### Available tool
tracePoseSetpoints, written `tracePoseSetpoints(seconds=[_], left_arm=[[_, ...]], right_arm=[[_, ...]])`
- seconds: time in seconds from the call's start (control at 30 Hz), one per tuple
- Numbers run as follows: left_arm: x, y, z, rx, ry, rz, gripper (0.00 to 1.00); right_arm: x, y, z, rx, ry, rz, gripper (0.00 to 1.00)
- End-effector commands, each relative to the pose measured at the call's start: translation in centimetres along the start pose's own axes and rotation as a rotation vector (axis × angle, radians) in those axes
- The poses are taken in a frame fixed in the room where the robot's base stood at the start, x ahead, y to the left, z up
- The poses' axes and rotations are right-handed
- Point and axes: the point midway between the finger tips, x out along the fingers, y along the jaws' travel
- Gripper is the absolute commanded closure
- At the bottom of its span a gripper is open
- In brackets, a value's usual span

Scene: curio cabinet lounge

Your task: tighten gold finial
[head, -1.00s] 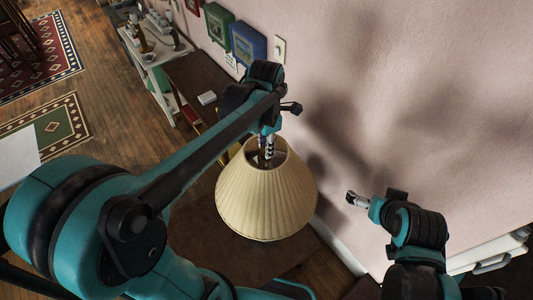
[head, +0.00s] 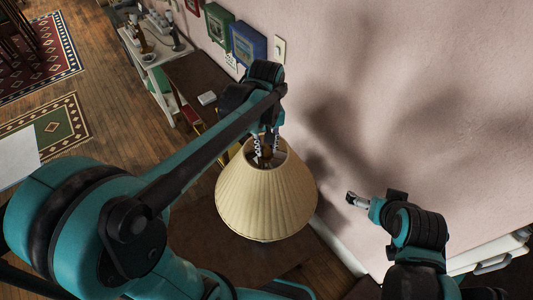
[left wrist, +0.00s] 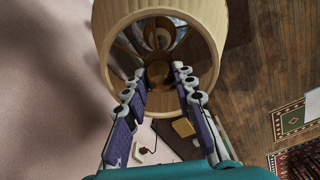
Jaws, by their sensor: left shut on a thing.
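A pleated cream lampshade (head: 266,200) stands below my left gripper (head: 266,150), which points down into its open top. In the left wrist view the two fingers (left wrist: 158,78) reach into the shade (left wrist: 215,25), one on each side of a round gold-brown finial (left wrist: 159,70). The left gripper is shut on this finial. The finial also shows dimly between the fingers in the head view (head: 266,153). My right gripper (head: 354,199) is beside the wall, right of the shade and apart from it; whether it is open is too small to tell.
A pink wall (head: 430,100) runs behind the lamp on the right. A dark brown table (head: 200,235) is under the shade. A white shelf (head: 155,60) with small items stands at back left. Framed pictures (head: 248,45) hang on the wall.

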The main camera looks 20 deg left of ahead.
Motion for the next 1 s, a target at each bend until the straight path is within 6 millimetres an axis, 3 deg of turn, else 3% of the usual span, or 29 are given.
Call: tracePoseSetpoints(seconds=[0.2, 0.5, 0.53, 0.6, 1.0], left_arm=[[0.02, -0.04, -0.08, 0.303, 0.001, -0.002, 1.00], [0.02, -0.04, -0.09, 0.364, 0.001, -0.002, 1.00], [0.02, -0.04, -0.09, 0.364, 0.001, -0.002, 0.71], [0.02, -0.04, -0.08, 0.364, 0.001, -0.001, 0.58], [0.03, 0.13, 0.21, 0.362, 0.000, -0.001, 0.58]], right_arm=[[0.04, 0.00, 0.03, 0.000, 0.000, 0.000, 0.00], [0.04, 0.00, 0.03, 0.000, 0.000, 0.000, 0.00], [0.04, 0.00, 0.03, 0.000, 0.000, 0.000, 0.00], [0.04, 0.00, 0.03, 0.000, 0.000, 0.000, 0.00], [0.04, 0.00, 0.03, 0.000, 0.000, 0.000, 0.00]])
